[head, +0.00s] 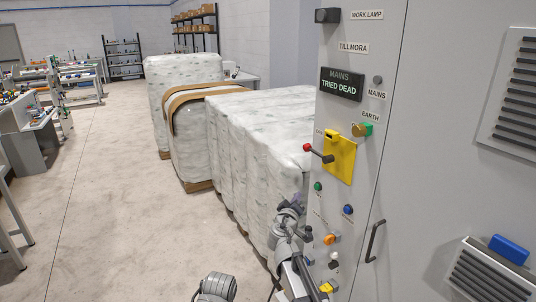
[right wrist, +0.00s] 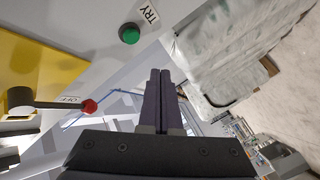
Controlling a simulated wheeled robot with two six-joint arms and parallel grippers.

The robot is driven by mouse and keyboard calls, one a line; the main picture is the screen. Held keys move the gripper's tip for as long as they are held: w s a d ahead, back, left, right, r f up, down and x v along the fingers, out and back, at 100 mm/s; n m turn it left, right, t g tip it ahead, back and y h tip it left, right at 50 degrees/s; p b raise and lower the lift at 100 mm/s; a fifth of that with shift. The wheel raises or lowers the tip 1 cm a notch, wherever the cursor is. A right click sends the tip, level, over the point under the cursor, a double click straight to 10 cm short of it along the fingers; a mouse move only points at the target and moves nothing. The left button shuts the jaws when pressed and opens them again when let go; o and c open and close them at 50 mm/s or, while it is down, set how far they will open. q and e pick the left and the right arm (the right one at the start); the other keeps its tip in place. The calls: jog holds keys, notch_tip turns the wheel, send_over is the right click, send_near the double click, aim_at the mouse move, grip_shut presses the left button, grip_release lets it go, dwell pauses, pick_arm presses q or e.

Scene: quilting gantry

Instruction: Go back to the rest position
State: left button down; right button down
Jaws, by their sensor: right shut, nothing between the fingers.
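My right gripper (head: 298,199) is raised in front of the left edge of a grey control cabinet (head: 430,120), low in the head view. In the right wrist view its two dark fingers (right wrist: 160,74) are together with nothing between them. They stand apart from the red-knobbed lever (right wrist: 50,104) and the green button (right wrist: 129,33) marked TRY. The same lever (head: 318,153) shows in the head view, on a yellow plate (head: 340,158). My left gripper is not in view.
Wrapped white pallet stacks (head: 245,140) stand behind and left of my right arm. The cabinet carries a display (head: 341,85) reading MAINS TRIED DEAD, a door handle (head: 375,241) and several coloured buttons. Open floor (head: 110,200) lies to the left, with workbenches (head: 30,130) beyond.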

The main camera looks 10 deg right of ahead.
jog(key=s+a+f+g+y+p, duration=0.2)
jog(key=s+a+f+g, duration=0.2)
jog(key=s, duration=0.7)
jog(key=s+a+f+g+y+p, duration=0.1)
jog(key=s+a+f+g, duration=0.4)
jog(key=s, duration=0.6)
jog(key=s+a+f+g+y+p, duration=0.2)
jog(key=s+a+f+g, duration=0.3)
jog(key=s, duration=0.7)
jog(key=shift+a+m+g+y+p, duration=0.4)
jog(key=shift+a+g+y, duration=0.2)
jog(key=shift+a+g, duration=0.1)
